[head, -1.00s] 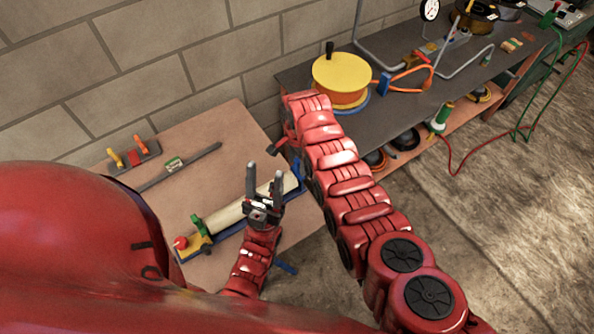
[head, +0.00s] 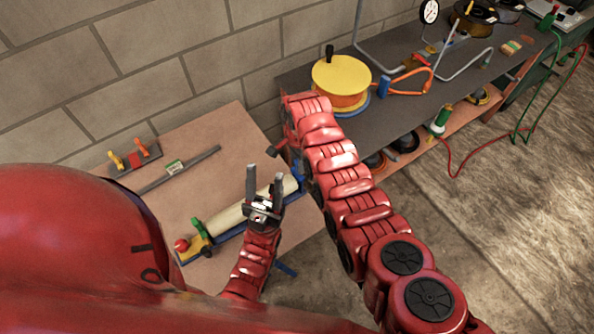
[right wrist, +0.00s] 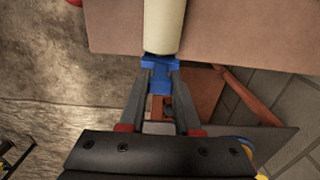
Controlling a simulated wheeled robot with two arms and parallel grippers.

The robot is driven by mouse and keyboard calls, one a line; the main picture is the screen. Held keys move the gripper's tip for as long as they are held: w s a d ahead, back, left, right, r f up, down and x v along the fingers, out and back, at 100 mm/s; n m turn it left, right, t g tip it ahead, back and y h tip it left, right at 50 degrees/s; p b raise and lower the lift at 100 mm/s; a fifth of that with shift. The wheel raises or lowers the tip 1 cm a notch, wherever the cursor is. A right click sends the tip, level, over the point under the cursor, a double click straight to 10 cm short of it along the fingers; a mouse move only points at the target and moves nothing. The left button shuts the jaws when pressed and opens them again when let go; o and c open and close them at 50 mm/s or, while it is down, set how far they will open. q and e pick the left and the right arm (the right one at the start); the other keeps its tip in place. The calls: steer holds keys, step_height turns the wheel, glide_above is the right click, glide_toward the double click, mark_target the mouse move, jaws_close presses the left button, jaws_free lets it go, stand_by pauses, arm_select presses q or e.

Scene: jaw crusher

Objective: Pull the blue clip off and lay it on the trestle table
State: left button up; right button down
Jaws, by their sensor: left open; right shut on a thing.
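The blue clip (right wrist: 159,76) is at the near end of a cream cylinder (right wrist: 164,25) in the right wrist view. My right gripper (right wrist: 160,68) is shut on it, one finger on each side. The clip looks against the cylinder's end; I cannot tell whether it is still fastened. In the head view, my right gripper is largely hidden by my red arm, near the cylinder's far end (head: 285,185). My left gripper (head: 264,184) is open and empty, over the cylinder. The wooden tabletop (head: 205,128) lies beneath, probably the trestle table.
A grey bar (head: 180,170) and a small rack with orange and yellow handles (head: 134,158) lie on the wooden top. A dark bench (head: 425,110) holds a yellow reel (head: 341,73) and hoses.

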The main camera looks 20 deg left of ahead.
steer(key=shift+r, duration=0.55)
steer(key=shift+r+p, duration=0.55)
steer(key=shift+p, duration=0.05)
steer(key=shift+r+p, duration=0.35)
steer(key=shift+r, duration=0.35)
steer(key=shift+r+p, duration=0.35)
steer(key=shift+r, duration=0.55)
steer(key=shift+w, duration=0.1)
